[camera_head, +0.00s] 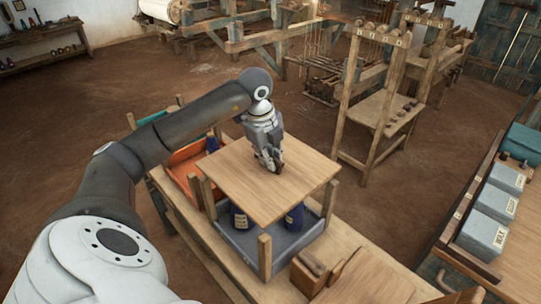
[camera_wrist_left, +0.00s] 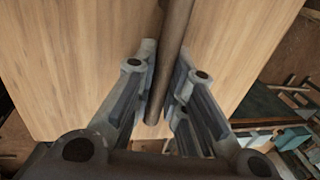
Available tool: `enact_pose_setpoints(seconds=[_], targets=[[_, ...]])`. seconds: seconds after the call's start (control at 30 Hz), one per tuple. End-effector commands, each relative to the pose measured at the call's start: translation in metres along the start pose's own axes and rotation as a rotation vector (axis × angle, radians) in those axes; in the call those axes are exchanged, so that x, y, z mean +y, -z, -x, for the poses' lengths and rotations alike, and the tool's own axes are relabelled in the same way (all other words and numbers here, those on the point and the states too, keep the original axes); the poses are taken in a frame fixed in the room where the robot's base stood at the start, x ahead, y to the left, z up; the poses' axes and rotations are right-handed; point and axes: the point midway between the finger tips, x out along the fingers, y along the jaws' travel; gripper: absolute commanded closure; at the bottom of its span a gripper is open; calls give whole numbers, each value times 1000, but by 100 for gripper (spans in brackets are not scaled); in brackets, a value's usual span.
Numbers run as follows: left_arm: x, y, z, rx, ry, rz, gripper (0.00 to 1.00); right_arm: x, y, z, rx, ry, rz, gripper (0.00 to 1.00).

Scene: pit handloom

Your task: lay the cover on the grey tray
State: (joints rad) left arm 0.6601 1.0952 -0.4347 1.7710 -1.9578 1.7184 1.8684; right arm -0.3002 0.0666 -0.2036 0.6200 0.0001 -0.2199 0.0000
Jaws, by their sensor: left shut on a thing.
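The cover (camera_head: 240,185) is a flat, light wooden board with a dark rod handle, which shows in the left wrist view (camera_wrist_left: 172,45). My left gripper (camera_head: 270,161) is shut on this handle from above. The cover is about level over the grey tray (camera_head: 283,262), close above its wooden corner posts. I cannot tell whether it touches them. The tray stands on a wooden bench, and dark blue items (camera_head: 294,216) inside show under the cover's front edges. The cover hides the rest of the tray's inside. My right gripper is not in view.
An orange tray (camera_head: 184,171) stands behind the grey one, partly hidden by my left arm. A small wooden box (camera_head: 308,275) sits close in front of the grey tray. Grey labelled boxes (camera_head: 482,236) stand on a table at right. A wooden frame (camera_head: 375,105) stands behind.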

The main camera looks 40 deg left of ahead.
Motion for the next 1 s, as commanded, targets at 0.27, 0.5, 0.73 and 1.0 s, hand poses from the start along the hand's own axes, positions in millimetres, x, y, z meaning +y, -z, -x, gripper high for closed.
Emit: enact_pose_setpoints(seconds=[0.27, 0.5, 0.73, 1.0], targets=[[4, 0, -24, -1, 2, 0, 100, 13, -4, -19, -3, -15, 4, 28], [7, 0, -40, -1, 4, 0, 100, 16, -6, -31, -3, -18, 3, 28], [8, 0, -44, -1, 3, 0, 100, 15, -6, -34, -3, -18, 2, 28], [8, 0, -43, -1, 3, 0, 100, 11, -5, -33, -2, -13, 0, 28]])
